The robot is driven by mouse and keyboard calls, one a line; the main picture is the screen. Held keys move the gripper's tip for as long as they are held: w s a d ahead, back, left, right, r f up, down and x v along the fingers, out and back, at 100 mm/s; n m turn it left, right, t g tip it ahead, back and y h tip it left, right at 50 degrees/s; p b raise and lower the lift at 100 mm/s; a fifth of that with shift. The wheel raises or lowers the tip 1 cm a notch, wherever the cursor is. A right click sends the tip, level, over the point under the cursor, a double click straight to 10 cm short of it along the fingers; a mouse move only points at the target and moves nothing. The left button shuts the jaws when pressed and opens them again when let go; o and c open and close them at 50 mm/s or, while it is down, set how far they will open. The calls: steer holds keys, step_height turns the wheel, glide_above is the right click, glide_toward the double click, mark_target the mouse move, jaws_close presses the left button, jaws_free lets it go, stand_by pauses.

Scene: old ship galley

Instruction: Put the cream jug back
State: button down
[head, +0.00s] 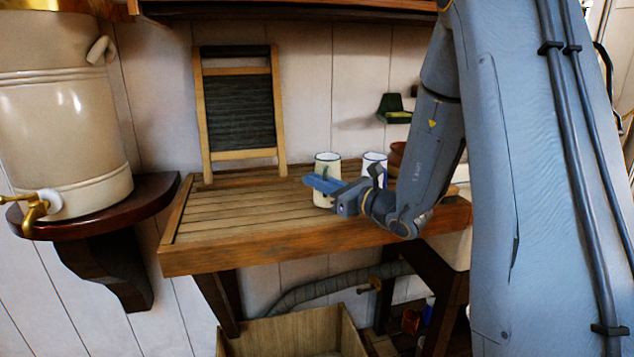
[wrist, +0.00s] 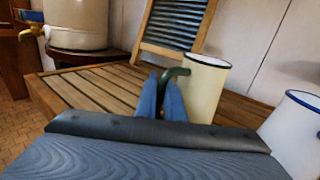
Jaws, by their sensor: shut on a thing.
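The cream jug (head: 328,163) has a dark green rim and a green handle. It is upright at the right part of the slatted wooden draining board (head: 225,216). In the wrist view the cream jug (wrist: 204,90) is just ahead of my gripper (wrist: 174,98), whose blue fingers are shut on its green handle. In the head view my gripper (head: 324,184) covers part of the jug. The jug's base is partly hidden, so I cannot tell whether it touches the board.
A white mug with a blue rim (head: 374,162) stands close right of the jug. A brown pot (head: 396,153) is behind it. A washboard (head: 240,110) leans on the wall. A large urn (head: 65,120) is on a shelf at left. The board's left part is clear.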

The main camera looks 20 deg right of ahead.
steer(key=shift+f, duration=0.2)
steer(key=shift+f, duration=0.1)
steer(key=shift+f, duration=0.1)
steer(key=c, duration=1.9)
jaws_free()
steer(key=shift+o, duration=0.2)
